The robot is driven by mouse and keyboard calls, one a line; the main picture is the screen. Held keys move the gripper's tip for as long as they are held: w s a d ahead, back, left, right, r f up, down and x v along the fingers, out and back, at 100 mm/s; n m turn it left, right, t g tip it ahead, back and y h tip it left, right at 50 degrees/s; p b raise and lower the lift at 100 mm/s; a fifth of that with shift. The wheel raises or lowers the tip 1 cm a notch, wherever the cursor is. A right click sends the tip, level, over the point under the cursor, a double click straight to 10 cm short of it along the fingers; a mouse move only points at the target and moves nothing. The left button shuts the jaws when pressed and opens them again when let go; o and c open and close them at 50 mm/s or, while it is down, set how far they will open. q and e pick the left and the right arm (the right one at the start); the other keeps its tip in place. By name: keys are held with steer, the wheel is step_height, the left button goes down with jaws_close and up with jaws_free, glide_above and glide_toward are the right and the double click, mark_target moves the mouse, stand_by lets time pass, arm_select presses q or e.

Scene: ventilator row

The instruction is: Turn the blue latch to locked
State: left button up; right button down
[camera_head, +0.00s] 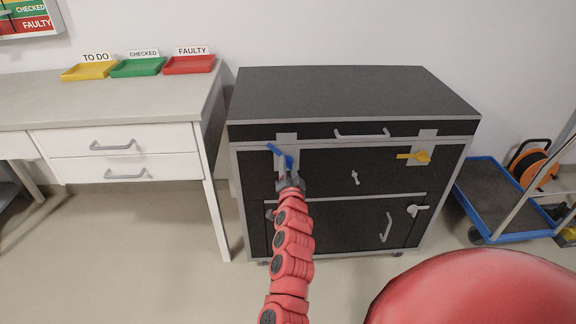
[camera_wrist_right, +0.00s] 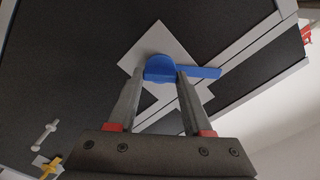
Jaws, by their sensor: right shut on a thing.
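The blue latch (camera_head: 277,151) is on the upper left of the black cabinet front, on a light plate (camera_head: 287,138). Its lever slants up and to the left from the hub in the head view. My right gripper (camera_head: 289,172) reaches it from below and is shut on it. In the right wrist view, the blue latch (camera_wrist_right: 200,72) has its hub between the fingertips of my right gripper (camera_wrist_right: 158,78), and the lever sticks out to the right past one finger. The fingers partly cover the hub in the head view. My left gripper is not in view.
The cabinet (camera_head: 350,90) also has a yellow latch (camera_head: 415,156), a grey bar handle (camera_head: 362,134) and a light-grey latch (camera_head: 417,210). A white drawer desk (camera_head: 110,140) stands left, with yellow, green and red trays on it. A blue-edged trolley (camera_head: 487,190) stands right.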

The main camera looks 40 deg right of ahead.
steer(key=m, duration=0.3)
steer(key=shift+m+p, duration=0.3)
steer(key=shift+m, duration=0.1)
steer(key=shift+f+m, duration=0.15)
steer(key=shift+m, duration=2.05)
steer(key=shift+c, duration=1.6)
jaws_free()
steer(key=shift+s, duration=0.15)
steer(key=p+v, duration=0.3)
steer(key=v, duration=1.4)
steer(key=shift+s, duration=0.15)
